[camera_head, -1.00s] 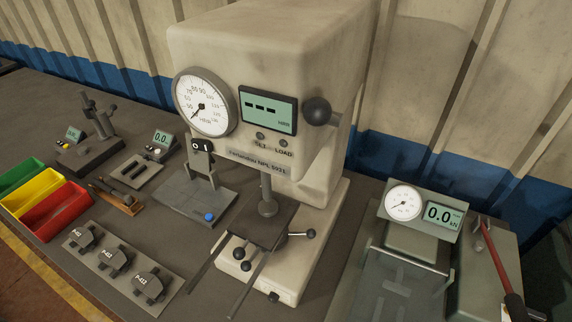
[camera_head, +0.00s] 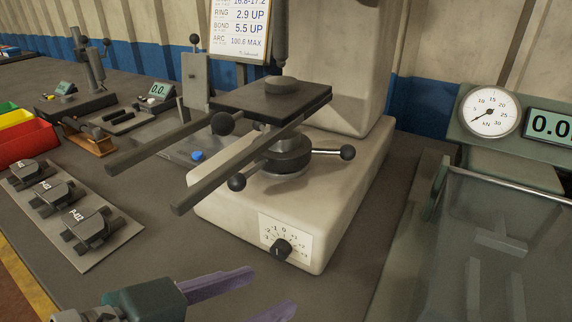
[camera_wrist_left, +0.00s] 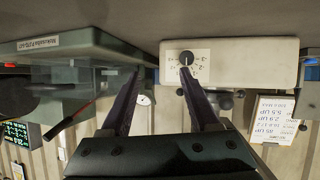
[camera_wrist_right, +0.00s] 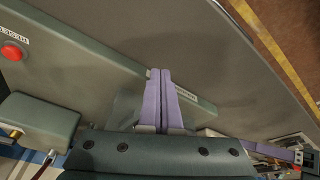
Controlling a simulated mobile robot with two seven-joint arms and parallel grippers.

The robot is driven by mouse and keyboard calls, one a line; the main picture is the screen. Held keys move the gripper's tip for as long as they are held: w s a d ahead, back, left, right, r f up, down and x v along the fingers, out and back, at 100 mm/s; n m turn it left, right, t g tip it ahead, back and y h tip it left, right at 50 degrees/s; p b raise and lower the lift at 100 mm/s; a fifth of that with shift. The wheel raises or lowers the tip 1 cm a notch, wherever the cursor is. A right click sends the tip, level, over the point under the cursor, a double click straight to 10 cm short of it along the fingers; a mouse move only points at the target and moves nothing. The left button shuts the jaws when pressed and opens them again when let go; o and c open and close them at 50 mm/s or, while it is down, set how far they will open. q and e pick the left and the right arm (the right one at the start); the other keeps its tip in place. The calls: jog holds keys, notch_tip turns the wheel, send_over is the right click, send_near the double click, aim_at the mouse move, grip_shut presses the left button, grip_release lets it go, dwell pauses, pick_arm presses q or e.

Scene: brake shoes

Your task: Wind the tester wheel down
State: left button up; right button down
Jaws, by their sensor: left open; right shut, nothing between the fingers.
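The tester wheel (camera_head: 287,155) is a dark hub with ball-ended spokes, under the dark plate (camera_head: 270,100) on the tester's screw. Its ball knobs stick out left, front (camera_head: 237,182) and right (camera_head: 348,152). A round block sits on the plate, just under the plunger. My left gripper (camera_head: 272,290) is open and empty, low in front of the tester's pale base (camera_head: 220,205), apart from the wheel. In the left wrist view the open fingers (camera_wrist_left: 160,70) point toward that base. My right gripper (camera_wrist_right: 160,72) is shut and empty, seen only in the right wrist view.
Two dark bars (camera_head: 165,140) project from the plate toward the front left. A dial knob (camera_head: 281,249) is on the base front. Brake shoes (camera_head: 87,228) lie on a board at left. A gauge machine (camera_head: 490,112) stands at right. The bench before the base is mostly clear.

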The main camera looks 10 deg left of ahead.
aim_at(230, 186)
pick_arm(q)
jog(key=w+a+t, duration=0.1)
jog(key=w+a+r+t, duration=0.1)
jog(key=w+a+t, duration=0.1)
jog(key=shift+w+a+r+h, duration=0.1)
jog(key=shift+r+h, duration=0.15)
jog(key=shift+h, duration=0.15)
pick_arm(e)
jog(key=shift+r, duration=0.15)
pick_arm(q)
jog(key=w+a+r+n+t, duration=0.1)
jog(key=w+a+r+t, duration=0.15)
jog(key=a, duration=0.35)
jog(key=shift+t+y, duration=0.25)
jog(key=shift+y, duration=0.05)
jog(key=b+x, duration=0.1)
jog(key=x, duration=0.8)
jog(key=shift+w+d+f+b, duration=0.15)
jog(key=shift+w+d+b, duration=0.1)
jog(key=shift+d+b, duration=0.15)
pick_arm(e)
jog(key=shift+x, duration=0.95)
jog(key=shift+s, duration=0.2)
pick_arm(q)
grip_shut()
